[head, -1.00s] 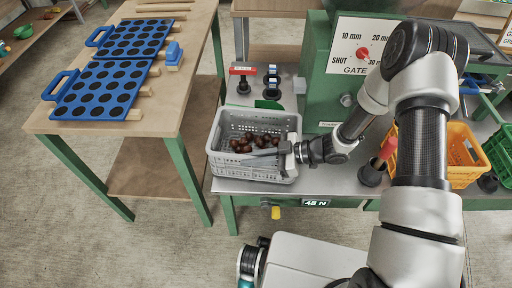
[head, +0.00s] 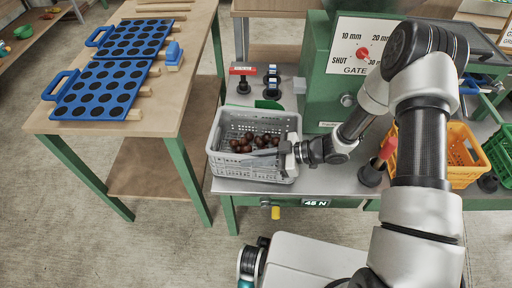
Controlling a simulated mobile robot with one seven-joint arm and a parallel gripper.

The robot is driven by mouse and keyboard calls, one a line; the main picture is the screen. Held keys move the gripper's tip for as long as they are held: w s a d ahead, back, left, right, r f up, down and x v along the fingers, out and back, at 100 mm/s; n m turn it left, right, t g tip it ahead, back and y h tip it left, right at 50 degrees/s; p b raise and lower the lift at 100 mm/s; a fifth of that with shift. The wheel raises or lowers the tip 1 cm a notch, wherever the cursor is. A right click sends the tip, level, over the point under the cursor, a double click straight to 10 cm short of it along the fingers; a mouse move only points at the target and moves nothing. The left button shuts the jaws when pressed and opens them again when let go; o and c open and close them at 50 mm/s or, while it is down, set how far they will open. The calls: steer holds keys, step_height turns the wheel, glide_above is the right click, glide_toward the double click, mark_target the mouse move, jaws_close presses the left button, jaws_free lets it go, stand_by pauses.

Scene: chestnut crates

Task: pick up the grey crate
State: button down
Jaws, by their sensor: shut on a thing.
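The grey crate (head: 226,171) stands on the metal bench top in the head view, left of the green machine. Several brown chestnuts (head: 246,142) lie inside it. My gripper (head: 283,160) is at the crate's right front side, shut on the crate's wall. The fingers are partly hidden by the gripper body and the rim. The crate looks level and appears to rest on the bench; I cannot tell if there is a small gap beneath it.
A green machine (head: 318,100) with a gate dial stands behind my arm. An orange crate (head: 461,155) and a green crate (head: 499,151) are to the right. A wooden table (head: 170,118) with blue perforated trays (head: 100,90) is at the left, across a gap.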

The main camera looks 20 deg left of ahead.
steer(key=shift+r, duration=0.15)
steer(key=shift+r, duration=0.1)
step_height(320, 180, up, 10)
steer(key=p, duration=0.3)
stand_by(0.4)
steer(key=c, duration=2.5)
jaws_free()
steer(key=shift+s, duration=0.1)
jaws_close()
